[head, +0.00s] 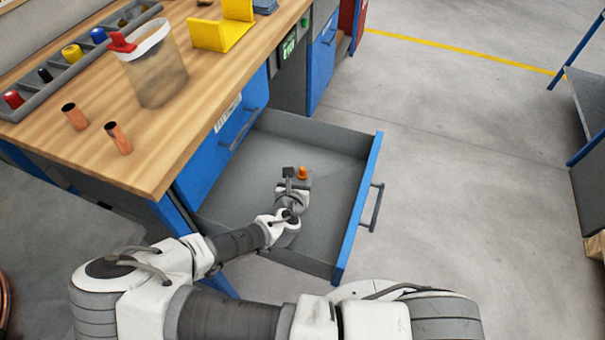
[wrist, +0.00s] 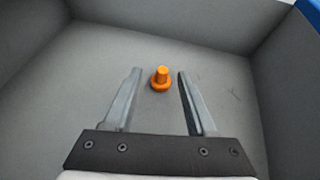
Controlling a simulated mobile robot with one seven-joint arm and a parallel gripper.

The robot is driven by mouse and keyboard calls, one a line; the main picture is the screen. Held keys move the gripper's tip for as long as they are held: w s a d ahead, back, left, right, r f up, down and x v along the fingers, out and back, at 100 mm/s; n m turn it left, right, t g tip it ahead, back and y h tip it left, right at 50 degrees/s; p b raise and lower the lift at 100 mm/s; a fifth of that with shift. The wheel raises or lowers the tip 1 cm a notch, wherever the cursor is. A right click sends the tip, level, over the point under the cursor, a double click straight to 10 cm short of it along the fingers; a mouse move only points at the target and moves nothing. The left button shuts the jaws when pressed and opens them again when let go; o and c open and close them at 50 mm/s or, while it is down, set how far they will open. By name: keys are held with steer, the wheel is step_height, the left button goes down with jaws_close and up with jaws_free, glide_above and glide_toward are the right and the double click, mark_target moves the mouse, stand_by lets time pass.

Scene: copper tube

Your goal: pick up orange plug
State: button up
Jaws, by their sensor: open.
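The orange plug (head: 302,173) stands on the floor of the open grey drawer (head: 335,140). In the wrist view the orange plug (wrist: 160,78) shows a wide base and a narrower top, and it looks upright. My gripper (wrist: 158,74) is open, with one finger on each side of the plug as seen from the wrist. The fingers look apart from the plug, and how far above it they are I cannot tell. In the head view my gripper (head: 296,174) is inside the drawer, beside the plug.
Grey drawer walls surround my gripper, with the blue drawer front (head: 358,205) and its handle on the right. The wooden workbench (head: 190,105) at upper left holds two copper tubes (head: 118,138), a clear container (head: 155,70) and yellow holders (head: 218,35). The drawer floor around the plug is clear.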

mark_target(302, 171)
steer(key=x, duration=0.1)
steer(key=b+x, duration=0.1)
steer(key=x, duration=0.1)
steer(key=shift+d+f, duration=0.25)
steer(key=shift+f, duration=0.1)
steer(key=shift+w+f, duration=0.15)
steer(key=shift+w, duration=0.4)
steer(key=shift+c, duration=0.4)
jaws_close()
